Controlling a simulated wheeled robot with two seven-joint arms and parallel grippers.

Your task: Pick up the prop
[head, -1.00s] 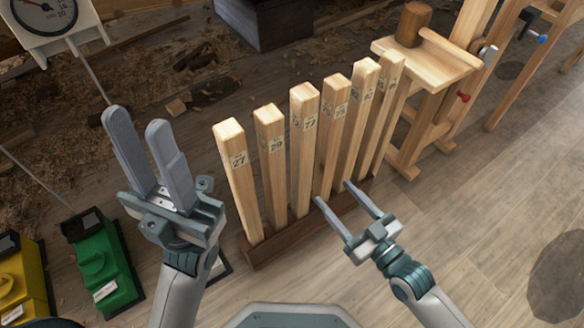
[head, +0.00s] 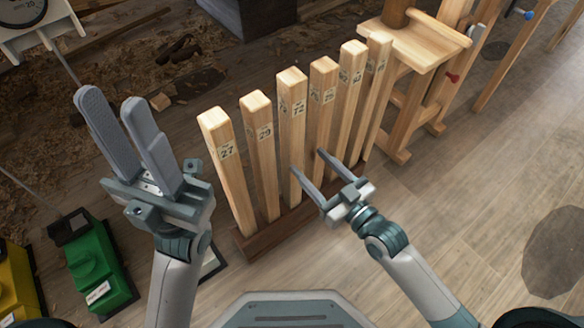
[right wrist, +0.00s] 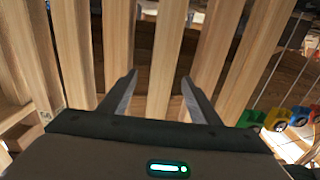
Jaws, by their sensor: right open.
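Several pale square wooden props stand upright in a row in a dark wooden base (head: 262,240), with printed numbers near their tops. The left ones are prop 27 (head: 228,170) and prop 29 (head: 260,150); a third prop (head: 290,130) and a fourth (head: 323,105) follow. My right gripper (head: 308,162) is open and empty, its fingertips in front of the third and fourth props. In the right wrist view a prop (right wrist: 164,60) shows between the open fingers (right wrist: 157,85), apparently beyond the tips. My left gripper (head: 112,98) is open and empty, left of the row.
A wooden bench-like frame (head: 425,50) stands just right of the row. Wood shavings lie behind the row. The plank floor at right is mostly clear.

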